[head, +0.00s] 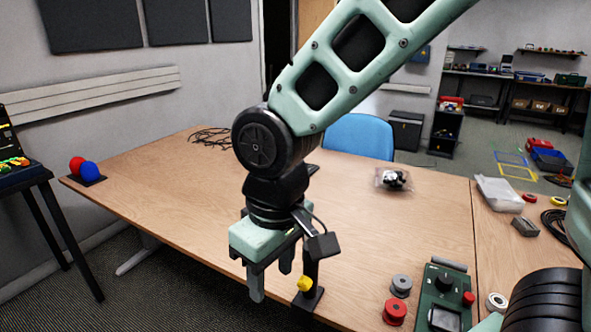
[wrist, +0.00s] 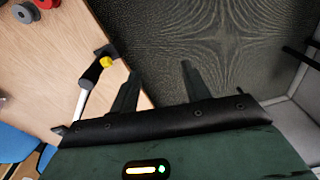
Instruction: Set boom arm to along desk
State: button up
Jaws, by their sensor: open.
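The boom arm stand is at the desk's near edge in the head view, with a black base and upright (head: 309,270) and a yellow knob (head: 304,284). Its upper part is hidden behind my gripper. In the wrist view, a pale rod (wrist: 80,103) runs from the black fitting by the yellow knob (wrist: 105,61) down towards my gripper's body. Whether this rod is the boom or the post is unclear. My gripper (head: 270,280) points down, open and empty, just left of the stand. In the wrist view, its fingers (wrist: 160,72) are apart from the stand, over the floor.
A green control box (head: 444,295), red and grey spools (head: 396,312) and a bagged item (head: 393,180) lie right on the desk. The desk's left half (head: 165,190) is mostly clear. A blue chair (head: 358,137) stands behind.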

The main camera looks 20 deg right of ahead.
jog(key=w+d+r+m+t+h+p, duration=0.1)
jog(key=w+d+m, duration=0.15)
jog(key=w, duration=0.85)
jog(key=w+d+r+m+t+p, duration=0.1)
jog(key=w+d+m+p, duration=0.15)
jog(key=w, duration=0.85)
jog(key=w+d+f+m+t+h+p, duration=0.1)
jog(key=w+d+m+h+p, duration=0.2)
jog(key=w+d, duration=1.25)
jog(key=shift+m, duration=0.6)
jog(key=p+x, duration=0.1)
jog(key=x, duration=0.4)
jog(key=p+x, duration=0.1)
jog(key=x, duration=1)
jog(key=shift+a+f+p, duration=0.25)
jog(key=shift+f+p, duration=0.15)
jog(key=shift+f, duration=0.1)
grip_shut()
